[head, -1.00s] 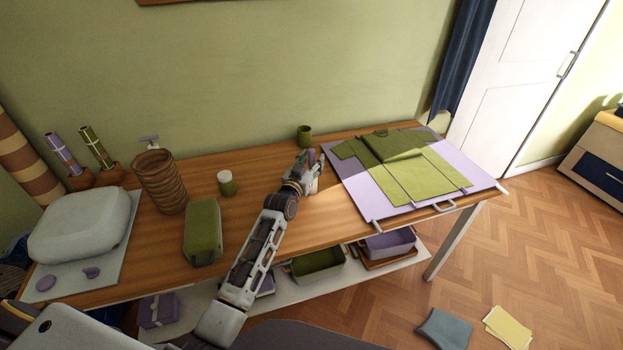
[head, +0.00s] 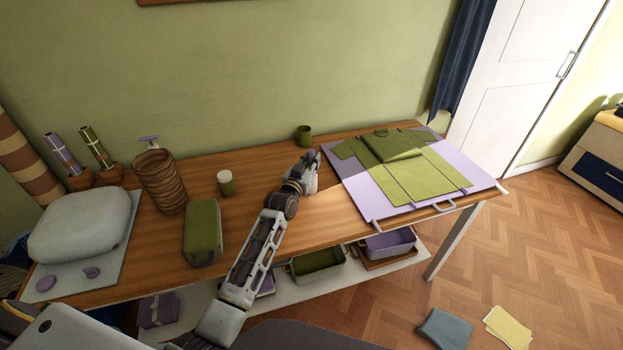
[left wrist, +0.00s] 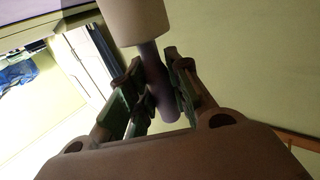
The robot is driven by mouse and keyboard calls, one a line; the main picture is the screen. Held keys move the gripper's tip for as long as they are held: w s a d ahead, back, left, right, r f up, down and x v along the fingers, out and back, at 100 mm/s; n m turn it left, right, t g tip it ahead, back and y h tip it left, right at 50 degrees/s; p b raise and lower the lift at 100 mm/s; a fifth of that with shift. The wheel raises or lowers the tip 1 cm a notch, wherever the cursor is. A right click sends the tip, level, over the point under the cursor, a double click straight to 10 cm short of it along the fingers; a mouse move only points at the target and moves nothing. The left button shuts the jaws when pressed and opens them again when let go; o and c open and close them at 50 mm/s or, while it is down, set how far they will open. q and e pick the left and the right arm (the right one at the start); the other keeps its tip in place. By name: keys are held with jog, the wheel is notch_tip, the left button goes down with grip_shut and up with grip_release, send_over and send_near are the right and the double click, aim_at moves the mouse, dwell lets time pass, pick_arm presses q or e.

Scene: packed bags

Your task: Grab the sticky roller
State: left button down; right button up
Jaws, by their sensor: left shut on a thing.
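The sticky roller (left wrist: 133,20) shows in the left wrist view as a wide pale cylinder on a purple handle. My left gripper (left wrist: 158,84) is shut on the handle, with a finger on each side of it. In the head view my left gripper (head: 309,162) is above the table, just left of the folding board. The roller is mostly hidden there by the gripper and wrist. My right gripper is not in view.
The lilac folding board (head: 359,187) with a green shirt (head: 410,170) lies on the right of the table. A green cup (head: 304,135) stands behind the gripper. A green case (head: 203,231), a lidded jar (head: 226,184) and a ribbed brown vase (head: 160,181) stand to the left.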

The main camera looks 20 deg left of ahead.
pick_arm(q)
jog(key=shift+r, duration=0.15)
jog(key=shift+r, duration=4.9)
jog(key=shift+s+p, duration=0.1)
jog(key=shift+p, duration=0.25)
